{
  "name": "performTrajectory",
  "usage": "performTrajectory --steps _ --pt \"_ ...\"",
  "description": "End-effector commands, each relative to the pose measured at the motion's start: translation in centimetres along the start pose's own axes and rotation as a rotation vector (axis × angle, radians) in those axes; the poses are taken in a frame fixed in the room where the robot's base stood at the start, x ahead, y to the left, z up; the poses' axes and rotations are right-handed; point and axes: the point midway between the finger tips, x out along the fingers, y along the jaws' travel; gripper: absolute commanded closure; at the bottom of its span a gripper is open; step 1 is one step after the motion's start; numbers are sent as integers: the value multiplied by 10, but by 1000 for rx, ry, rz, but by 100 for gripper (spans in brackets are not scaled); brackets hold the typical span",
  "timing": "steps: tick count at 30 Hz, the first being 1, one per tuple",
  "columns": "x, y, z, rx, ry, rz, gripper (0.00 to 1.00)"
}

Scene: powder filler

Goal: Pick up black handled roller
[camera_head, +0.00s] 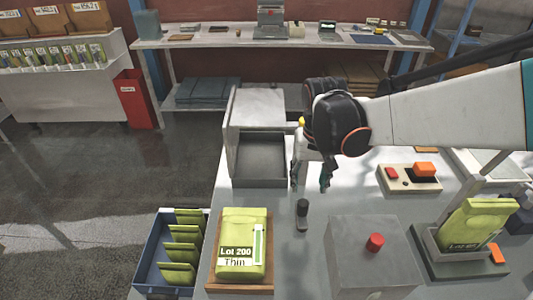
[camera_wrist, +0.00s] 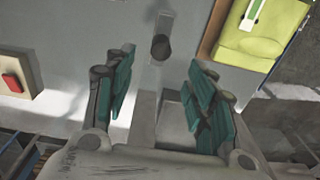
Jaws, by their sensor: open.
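A small black handle (camera_head: 302,207), which looks like the black handled roller, stands on the grey table in front of my gripper. In the wrist view the dark handle (camera_wrist: 160,46) shows beyond the fingertips, roughly between them, with a paler strip beside it. The roller part is too small to make out clearly. My gripper (camera_head: 310,183) points down, just behind the handle in the head view. In the wrist view my gripper (camera_wrist: 162,78) has its green-padded fingers spread apart with nothing between them.
A green pouch (camera_head: 240,240) lies on a wooden board left of the handle. A grey box with a red button (camera_head: 375,242) stands to the right. An open grey tray (camera_head: 258,160) is behind left, and a red-button panel (camera_head: 410,178) behind right. A blue bin (camera_head: 150,250) holds several green packets.

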Motion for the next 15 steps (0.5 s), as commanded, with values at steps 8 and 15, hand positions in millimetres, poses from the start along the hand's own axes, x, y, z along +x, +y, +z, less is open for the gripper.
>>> performTrajectory --steps 8,15 --pt "25 -9 -7 -15 -27 6 50" --pt "58 -8 -6 -15 -26 6 50"
